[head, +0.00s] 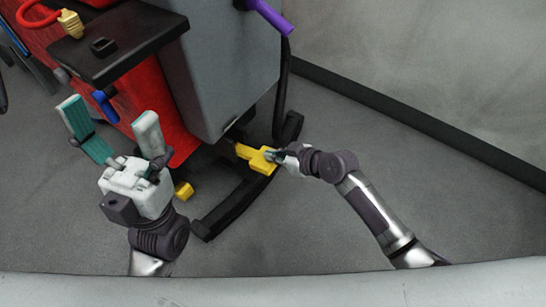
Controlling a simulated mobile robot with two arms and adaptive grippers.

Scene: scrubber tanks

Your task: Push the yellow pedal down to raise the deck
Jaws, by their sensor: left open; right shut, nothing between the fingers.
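The yellow pedal (257,157) sticks out low at the back of the scrubber machine (222,65), just above the black curved squeegee deck (232,207). My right gripper (274,155) is shut and empty, with its fingertips at the outer end of the pedal. They overlap it in the picture; I cannot tell whether they press on it. My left gripper (112,137) is open and empty, raised in front of the machine's red side, left of the pedal. Its fingers point up and away from me.
A second yellow part (184,191) sits low beside the deck. A black tray (115,40) juts out above, with a yellow connector (70,23) nearby. A purple handle (270,16) and a black hose (282,90) are at the back. Floor right of the deck is clear up to the wall (430,60).

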